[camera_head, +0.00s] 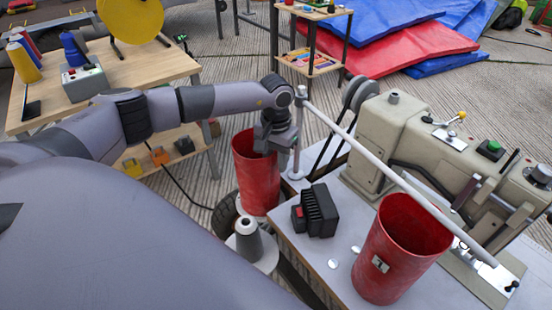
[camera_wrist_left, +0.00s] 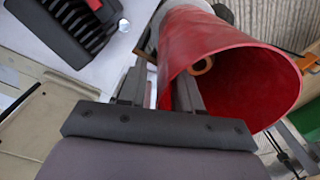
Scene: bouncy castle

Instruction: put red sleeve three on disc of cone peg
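A red sleeve (camera_head: 255,182) is upright behind the cone peg in the head view; no number shows on it. My left gripper (camera_head: 272,140) is at its top rim. In the left wrist view the fingers (camera_wrist_left: 160,90) straddle the wall of this sleeve (camera_wrist_left: 225,42), one outside and one inside, with a gap seen between them. A tan ring (camera_wrist_left: 202,66) shows deep inside the sleeve. The grey cone peg (camera_head: 248,240) is bare on its pale disc (camera_head: 264,262) beside the table corner. My right gripper is not in view.
Another red sleeve (camera_head: 393,255), labelled 1, stands on the worktable (camera_head: 325,285). A black ribbed block (camera_head: 318,212) sits left of it. A beige machine (camera_head: 415,145) and a long pale bar (camera_head: 370,165) are behind. A wooden table (camera_head: 150,62) is at the left.

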